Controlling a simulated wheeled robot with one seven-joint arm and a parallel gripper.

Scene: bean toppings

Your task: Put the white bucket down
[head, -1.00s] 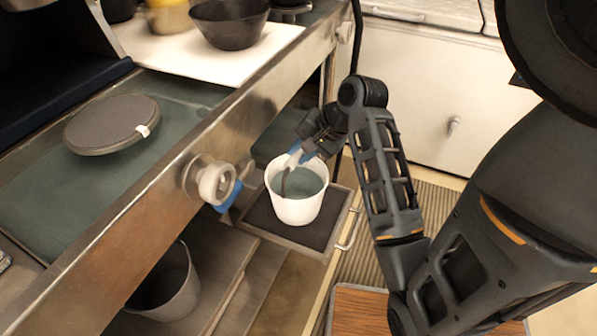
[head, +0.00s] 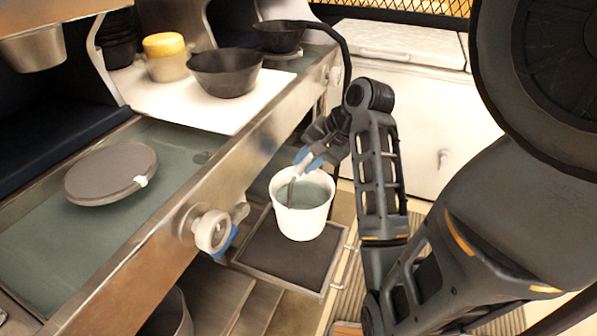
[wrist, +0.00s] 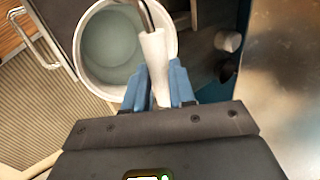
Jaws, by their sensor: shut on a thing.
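The white bucket (head: 302,218) hangs upright from its handle, seemingly a little above the dark tray (head: 275,265) below the counter. Any gap beneath it is hard to judge. My gripper (head: 310,163) is above the bucket's back rim, shut on the handle's pale grip. In the wrist view, the blue fingertips of my gripper (wrist: 158,85) pinch this white grip. The bucket (wrist: 163,20) opens beyond the fingers there, and its grey-green inside looks empty.
The steel counter edge (head: 150,215), with a knob (head: 212,231), runs close left of the bucket. A round grey lid (head: 110,172) and dark bowls (head: 228,72) are on the counter. A white cabinet (head: 420,110) stands behind. The tray's front part is bare.

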